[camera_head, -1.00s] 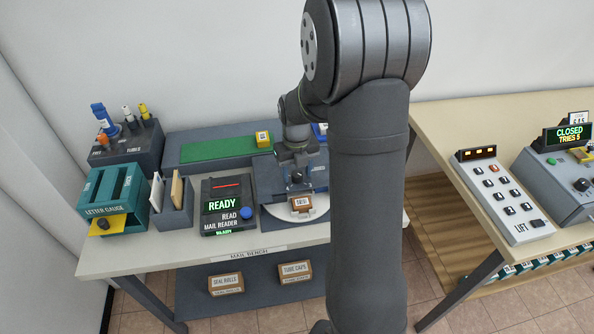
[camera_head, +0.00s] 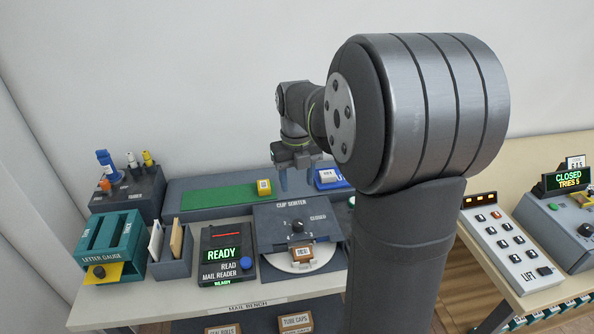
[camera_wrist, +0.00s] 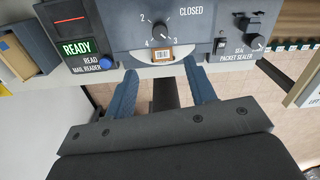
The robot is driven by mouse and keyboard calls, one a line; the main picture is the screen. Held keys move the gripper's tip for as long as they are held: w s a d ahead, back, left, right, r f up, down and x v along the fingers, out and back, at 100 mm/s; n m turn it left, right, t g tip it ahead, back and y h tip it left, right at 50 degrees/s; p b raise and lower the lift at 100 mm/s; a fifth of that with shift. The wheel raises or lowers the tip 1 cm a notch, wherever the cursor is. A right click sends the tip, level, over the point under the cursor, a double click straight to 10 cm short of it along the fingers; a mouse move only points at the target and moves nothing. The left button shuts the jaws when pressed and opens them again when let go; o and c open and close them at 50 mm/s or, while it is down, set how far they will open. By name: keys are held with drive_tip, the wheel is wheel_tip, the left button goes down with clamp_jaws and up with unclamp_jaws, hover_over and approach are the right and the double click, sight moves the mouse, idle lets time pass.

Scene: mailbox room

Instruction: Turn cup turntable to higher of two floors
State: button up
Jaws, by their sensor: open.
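The dark cup sorter (camera_head: 275,222) stands at the right of the mail bench. Its sloped face carries a dark knob (camera_head: 297,226) and the word CLOSED. In the wrist view the knob (camera_wrist: 161,30) has numbers around it, with 2, 3 and 4 readable. The white turntable disc (camera_head: 284,263) shows below the face. A small brown box-like piece (camera_head: 302,254) with a white label sits there; its print is too small to read. My gripper (camera_head: 296,178) is open and empty, raised above the sorter's back. In the wrist view my gripper (camera_wrist: 160,72) has its fingers spread.
The mail reader (camera_head: 222,250), showing READY, stands left of the sorter. A yellow block (camera_head: 264,187) and a blue item (camera_head: 330,178) lie behind. The packet sealer (camera_wrist: 245,35) shows in the wrist view. A lift keypad (camera_head: 508,245) is on the right table.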

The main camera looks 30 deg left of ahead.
sight(298, 222)
wheel_tip(298, 222, up, 2)
drive_tip(key=shift+r, duration=0.2)
idle(0.5)
wheel_tip(298, 222, down, 18)
drive_tip(key=shift+w+r, duration=0.1)
drive_tip(key=shift+r, duration=0.15)
idle(0.3)
